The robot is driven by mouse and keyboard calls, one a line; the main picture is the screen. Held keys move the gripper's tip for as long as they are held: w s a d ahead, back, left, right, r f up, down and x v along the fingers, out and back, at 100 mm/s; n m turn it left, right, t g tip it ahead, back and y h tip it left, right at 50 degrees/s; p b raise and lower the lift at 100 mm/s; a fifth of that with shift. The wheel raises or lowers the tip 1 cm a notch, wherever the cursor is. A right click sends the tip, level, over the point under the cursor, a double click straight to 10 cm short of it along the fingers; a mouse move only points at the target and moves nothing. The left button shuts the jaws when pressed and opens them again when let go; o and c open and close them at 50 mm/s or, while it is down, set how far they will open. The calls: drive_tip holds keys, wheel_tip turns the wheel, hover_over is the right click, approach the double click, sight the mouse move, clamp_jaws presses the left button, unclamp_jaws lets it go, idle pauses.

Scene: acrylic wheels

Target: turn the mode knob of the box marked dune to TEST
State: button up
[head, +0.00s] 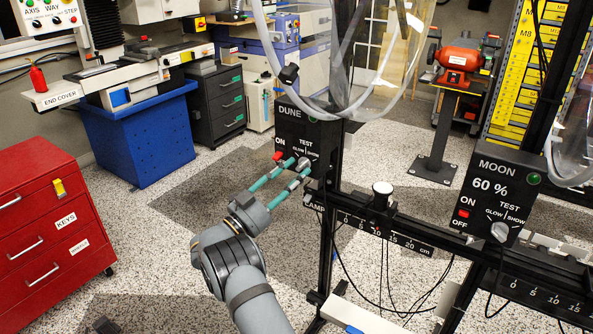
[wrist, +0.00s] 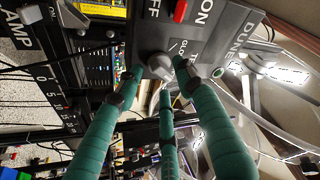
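The black box marked DUNE (head: 318,140) hangs on the left post. It carries a red ON switch and a grey mode knob (head: 304,162) with TEST and GLOW lettered above it. The knob also shows in the wrist view (wrist: 159,66), where the box face (wrist: 215,22) appears rotated. My gripper (head: 299,168) has its teal fingers spread around the knob, with tips close to the box face. In the wrist view, gaps show between some fingertips and the knob, so I see no clear grip. The knob's exact pointer direction is hard to tell.
A similar box marked MOON (head: 497,190) hangs to the right. A ruler rail (head: 385,232) with a clamp runs below, and clear wheels (head: 345,60) rise above the DUNE box. Cables hang under the rail. A red drawer cabinet (head: 45,225) stands left; open floor lies between.

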drive_tip(key=shift+w+d+r, duration=0.15)
drive_tip(key=shift+w+d, duration=0.15)
drive_tip(key=shift+c, duration=0.2)
clamp_jaws()
idle(0.3)
